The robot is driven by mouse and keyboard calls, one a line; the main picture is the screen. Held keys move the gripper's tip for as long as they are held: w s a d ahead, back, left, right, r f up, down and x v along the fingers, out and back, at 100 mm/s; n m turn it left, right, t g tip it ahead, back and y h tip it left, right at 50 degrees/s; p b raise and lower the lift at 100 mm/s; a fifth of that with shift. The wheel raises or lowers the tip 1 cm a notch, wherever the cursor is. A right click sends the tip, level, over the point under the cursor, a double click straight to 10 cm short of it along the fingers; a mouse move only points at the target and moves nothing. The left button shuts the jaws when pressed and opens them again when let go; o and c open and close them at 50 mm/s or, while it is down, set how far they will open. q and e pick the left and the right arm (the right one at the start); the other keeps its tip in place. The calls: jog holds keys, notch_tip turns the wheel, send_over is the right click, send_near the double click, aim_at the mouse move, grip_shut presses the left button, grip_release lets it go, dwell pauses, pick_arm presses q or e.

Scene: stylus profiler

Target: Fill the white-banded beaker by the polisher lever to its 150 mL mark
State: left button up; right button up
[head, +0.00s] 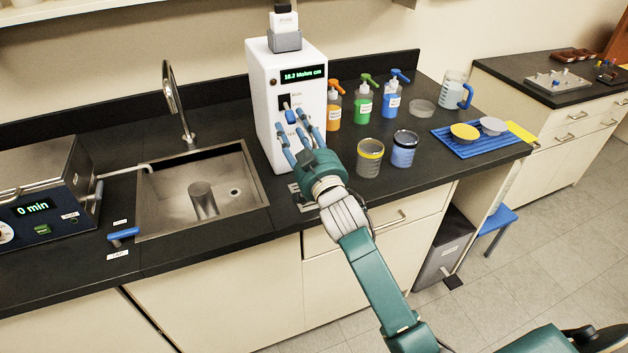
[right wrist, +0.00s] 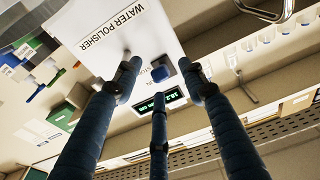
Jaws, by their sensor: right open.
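The white polisher (head: 262,85) stands on the counter right of the sink, its green display reading about 18.2 Mohm cm. Its lever (head: 290,116) has a blue knob below a dark slot; it also shows in the right wrist view (right wrist: 159,74). My right gripper (head: 296,124) is open in front of the polisher face, its blue fingers spread around the lever knob; contact cannot be told. I cannot make out the white-banded beaker; the gripper and wrist cover the area below the lever. My left gripper is not in view.

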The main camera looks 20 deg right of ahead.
jog(key=s, duration=0.3)
jog(key=shift+d+f+p, duration=0.1)
jog(key=shift+d+p, duration=0.05)
jog(key=shift+p, duration=0.2)
jog(key=shift+s+f, duration=0.2)
jog(key=shift+s, duration=0.9)
jog(key=shift+f, duration=0.1)
